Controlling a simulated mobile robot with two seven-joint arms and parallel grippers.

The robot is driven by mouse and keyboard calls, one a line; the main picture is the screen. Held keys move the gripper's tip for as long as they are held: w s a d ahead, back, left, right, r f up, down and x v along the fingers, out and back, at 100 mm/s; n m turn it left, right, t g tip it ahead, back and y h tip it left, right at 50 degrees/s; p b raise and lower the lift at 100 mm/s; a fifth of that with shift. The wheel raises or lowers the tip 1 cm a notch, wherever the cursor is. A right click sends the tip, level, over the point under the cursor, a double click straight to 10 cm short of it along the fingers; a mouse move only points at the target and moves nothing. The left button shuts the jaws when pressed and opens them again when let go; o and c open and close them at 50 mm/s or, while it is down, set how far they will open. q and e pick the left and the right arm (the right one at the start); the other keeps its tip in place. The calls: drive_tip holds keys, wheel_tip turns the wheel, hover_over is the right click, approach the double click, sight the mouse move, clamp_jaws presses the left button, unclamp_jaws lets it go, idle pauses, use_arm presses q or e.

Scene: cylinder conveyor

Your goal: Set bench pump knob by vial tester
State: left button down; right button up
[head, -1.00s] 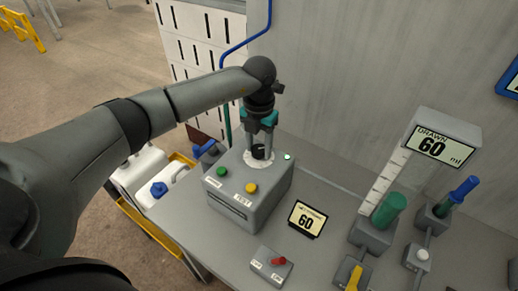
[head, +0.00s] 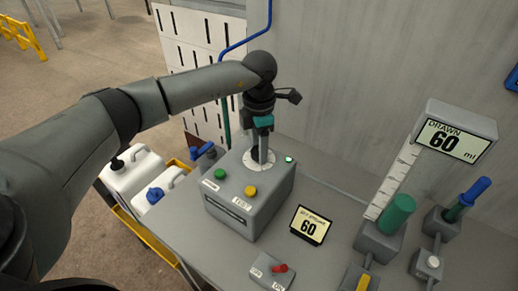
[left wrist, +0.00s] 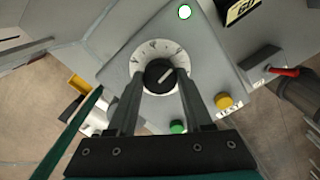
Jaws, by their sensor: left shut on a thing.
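The bench pump is a grey box (head: 225,205) on the bench, with a green button (head: 220,174), a yellow button (head: 250,191) and a lit lamp (head: 289,159). Its black knob (left wrist: 160,74) sits in a white dial with marks (left wrist: 152,47); a white line shows on the knob. My left gripper (head: 260,158) points down over the dial and is shut on the knob, one finger on each side. A small display (head: 310,225) beside the pump reads 60. The vial tester (head: 396,212) at the right has a green cylinder and a "DRAWN 60 ml" display (head: 452,140). My right gripper is not in view.
A red-levered switch box (head: 270,272) stands at the bench front. White jugs (head: 140,177) stand in a yellow tray at the left. A wall rises behind the bench.

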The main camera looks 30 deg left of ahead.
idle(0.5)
use_arm(q)
drive_tip(key=shift+c, duration=1.5)
unclamp_jaws()
drive_tip(key=shift+r, duration=0.1)
wheel_tip(320, 180, up, 15)
